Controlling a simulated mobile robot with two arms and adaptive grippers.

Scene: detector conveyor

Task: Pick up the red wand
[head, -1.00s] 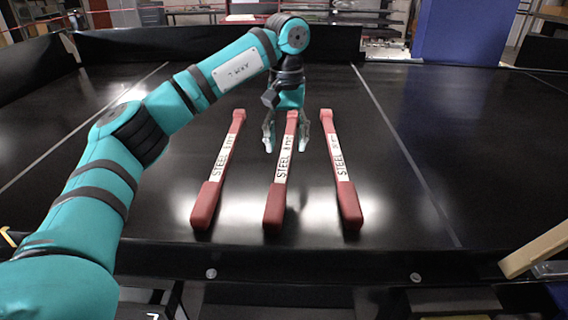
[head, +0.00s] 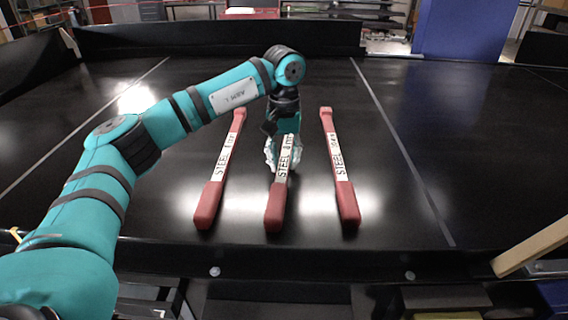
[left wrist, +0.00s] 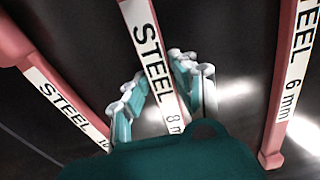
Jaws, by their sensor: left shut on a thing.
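Three red wands with white STEEL labels lie side by side on the black conveyor. In the head view they are the left wand (head: 209,203), the middle wand (head: 275,206) and the right wand (head: 347,200). My left gripper (head: 283,164) is shut around the middle wand's labelled shaft, hiding its far part. In the left wrist view, the fingers (left wrist: 163,88) are on both sides of the middle wand (left wrist: 139,14), whose label starts "STEEL 8". The wand on the right there (left wrist: 272,146) reads "STEEL 6 mm". My right gripper is not in view.
The black conveyor (head: 440,140) is clear to the right and at the far left. A black wall (head: 215,40) bounds its back, with a blue panel (head: 466,35) behind at right. A pale wooden bar (head: 530,247) is at the lower right edge.

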